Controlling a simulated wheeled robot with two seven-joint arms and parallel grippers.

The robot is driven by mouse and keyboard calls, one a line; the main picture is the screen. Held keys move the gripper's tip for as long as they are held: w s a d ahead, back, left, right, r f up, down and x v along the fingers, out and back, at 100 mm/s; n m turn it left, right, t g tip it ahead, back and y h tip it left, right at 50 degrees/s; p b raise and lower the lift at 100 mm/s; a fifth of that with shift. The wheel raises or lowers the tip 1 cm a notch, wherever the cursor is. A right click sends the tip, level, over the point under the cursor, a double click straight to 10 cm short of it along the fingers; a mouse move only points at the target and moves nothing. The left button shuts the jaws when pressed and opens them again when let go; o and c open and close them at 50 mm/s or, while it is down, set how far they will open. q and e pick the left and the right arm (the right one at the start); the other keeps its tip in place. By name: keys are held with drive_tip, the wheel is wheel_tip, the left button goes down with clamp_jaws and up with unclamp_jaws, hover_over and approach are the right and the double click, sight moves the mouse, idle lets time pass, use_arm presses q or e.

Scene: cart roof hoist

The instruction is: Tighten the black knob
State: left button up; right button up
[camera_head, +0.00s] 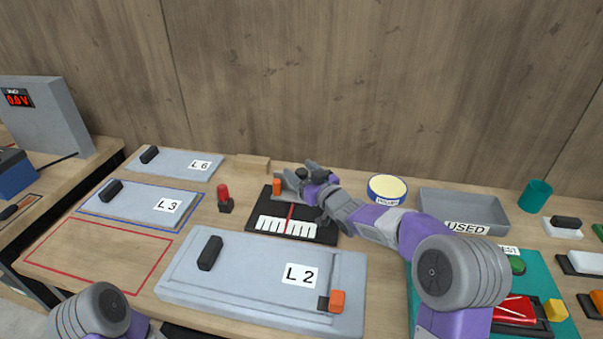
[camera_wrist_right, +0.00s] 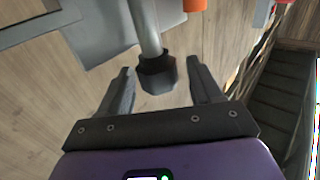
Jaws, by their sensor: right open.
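The black knob (camera_wrist_right: 157,75) sits at the end of a grey metal rod in the right wrist view. My right gripper (camera_wrist_right: 162,78) is open, with one finger on each side of the knob and a visible gap on both sides. In the head view my right gripper (camera_head: 310,181) is beside the grey fixture on the black board; it largely hides the knob there. An orange block (camera_head: 276,186) stands on the left of the fixture and also shows in the right wrist view (camera_wrist_right: 194,5). My left gripper is out of view; only part of my left arm shows.
The black board (camera_head: 264,238) bears a white scale and a red pointer. Grey panel L2 (camera_head: 236,268) lies in front. A red-topped piece (camera_head: 224,197) stands left. A grey USED bin (camera_head: 433,200) and a roll (camera_head: 387,187) stand right.

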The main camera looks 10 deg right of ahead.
drive_tip(key=c, duration=1)
drive_tip(key=shift+o, duration=0.2)
